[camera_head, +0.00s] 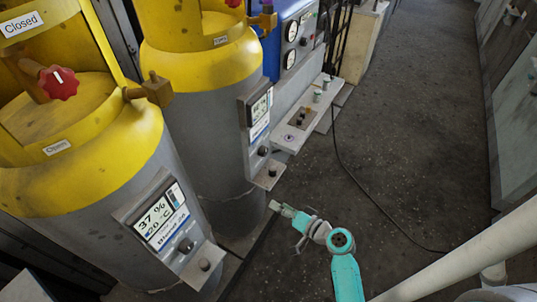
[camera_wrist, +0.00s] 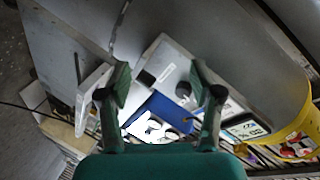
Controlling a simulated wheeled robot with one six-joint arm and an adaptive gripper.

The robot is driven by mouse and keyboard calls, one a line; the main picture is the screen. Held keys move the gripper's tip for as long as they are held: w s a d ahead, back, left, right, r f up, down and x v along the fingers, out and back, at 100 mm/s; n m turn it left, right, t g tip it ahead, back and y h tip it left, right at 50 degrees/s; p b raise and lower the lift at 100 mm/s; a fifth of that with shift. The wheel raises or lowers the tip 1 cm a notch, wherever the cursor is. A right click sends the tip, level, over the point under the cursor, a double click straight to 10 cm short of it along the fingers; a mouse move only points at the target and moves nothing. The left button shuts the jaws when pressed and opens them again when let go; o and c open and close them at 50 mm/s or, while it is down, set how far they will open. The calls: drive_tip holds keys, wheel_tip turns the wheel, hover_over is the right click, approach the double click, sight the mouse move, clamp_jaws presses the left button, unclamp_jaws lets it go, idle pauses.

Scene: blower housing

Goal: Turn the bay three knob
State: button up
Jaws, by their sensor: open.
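No bay number is readable, so I cannot tell which knob is bay three's. In the head view, a black knob (camera_head: 185,245) sits on the near cylinder's panel, with another dark knob (camera_head: 204,264) on the ledge below. The second cylinder's panel has a black knob (camera_head: 262,151) and a ledge knob (camera_head: 272,172). Further back, a pale panel (camera_head: 293,137) carries small knobs. My gripper (camera_head: 284,209) is low, right of the cylinders, apart from the knobs. In the wrist view my gripper (camera_wrist: 163,84) is open and empty, with a dark knob (camera_wrist: 183,89) showing between its fingers.
The near cylinder (camera_head: 100,160) and second cylinder (camera_head: 200,100), grey with yellow tops, stand on the left. A blue gauge box (camera_head: 290,45) is behind them. A dark cable (camera_head: 345,165) trails over the floor. Open floor (camera_head: 415,110) lies to the right, up to a grey wall (camera_head: 515,120).

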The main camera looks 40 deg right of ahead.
sight(266, 153)
drive_tip(key=w+d+r+n+t+y, duration=0.1)
drive_tip(key=w+d+r, duration=0.1)
drive_tip(key=d+r, duration=0.25)
drive_tip(key=w+d+r+t+y, duration=0.1)
drive_tip(key=w+d+r+t, duration=0.15)
drive_tip(key=d+r, duration=0.2)
drive_tip(key=shift+g, duration=0.45)
drive_tip(key=x, duration=1)
drive_tip(key=shift+w+f, duration=0.35)
drive_tip(key=shift+w, duration=0.05)
drive_tip(key=c, duration=1.1)
drive_tip(key=shift+c, duration=0.2)
